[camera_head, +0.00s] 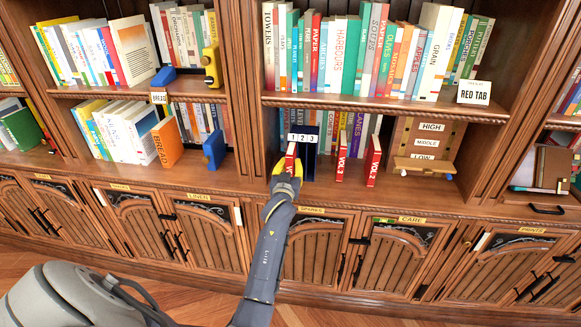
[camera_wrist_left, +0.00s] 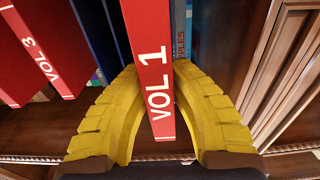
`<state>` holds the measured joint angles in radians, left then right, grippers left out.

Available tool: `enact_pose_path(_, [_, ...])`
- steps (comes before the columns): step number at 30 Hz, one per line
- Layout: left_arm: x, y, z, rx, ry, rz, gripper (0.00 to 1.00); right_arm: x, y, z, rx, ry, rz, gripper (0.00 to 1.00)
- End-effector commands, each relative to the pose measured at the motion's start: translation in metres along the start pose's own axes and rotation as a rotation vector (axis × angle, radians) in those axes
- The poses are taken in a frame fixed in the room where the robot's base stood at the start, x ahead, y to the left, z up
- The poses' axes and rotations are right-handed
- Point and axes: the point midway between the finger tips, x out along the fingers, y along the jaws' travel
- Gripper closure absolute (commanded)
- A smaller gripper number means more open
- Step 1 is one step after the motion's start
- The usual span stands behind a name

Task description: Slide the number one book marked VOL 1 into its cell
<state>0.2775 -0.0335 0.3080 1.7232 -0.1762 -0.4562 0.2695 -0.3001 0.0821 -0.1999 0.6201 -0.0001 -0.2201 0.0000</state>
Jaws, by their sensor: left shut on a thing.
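The red VOL 1 book (camera_wrist_left: 155,92) stands upright between the yellow fingers of my left gripper (camera_head: 287,178), which is shut on it. In the head view the book (camera_head: 291,154) is at the left end of a dark blue holder (camera_head: 310,160) under a label reading 1 2 3 (camera_head: 302,138). Its spine faces out and sticks out in front of the holder. Its back end is hidden, so I cannot tell how deep it sits. The red VOL 3 book (camera_head: 342,158) and VOL 2 book (camera_head: 373,160) stand apart to the right. My right gripper is not in view.
A wooden board marked HIGH, MIDDLE, LOW (camera_head: 429,144) stands right of the red books. A blue bookend (camera_head: 214,150) and an orange book (camera_head: 167,142) are in the bay to the left, past a wooden upright (camera_head: 241,100). Full book rows fill the shelf above.

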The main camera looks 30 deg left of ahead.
Motion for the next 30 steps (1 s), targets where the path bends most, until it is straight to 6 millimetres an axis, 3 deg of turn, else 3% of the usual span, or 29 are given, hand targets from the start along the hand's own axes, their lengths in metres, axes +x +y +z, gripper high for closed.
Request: enact_pose_path(30, [0.022, 0.000, -0.001, -0.001, 0.002, 0.000, 1.00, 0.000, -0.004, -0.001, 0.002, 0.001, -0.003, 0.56])
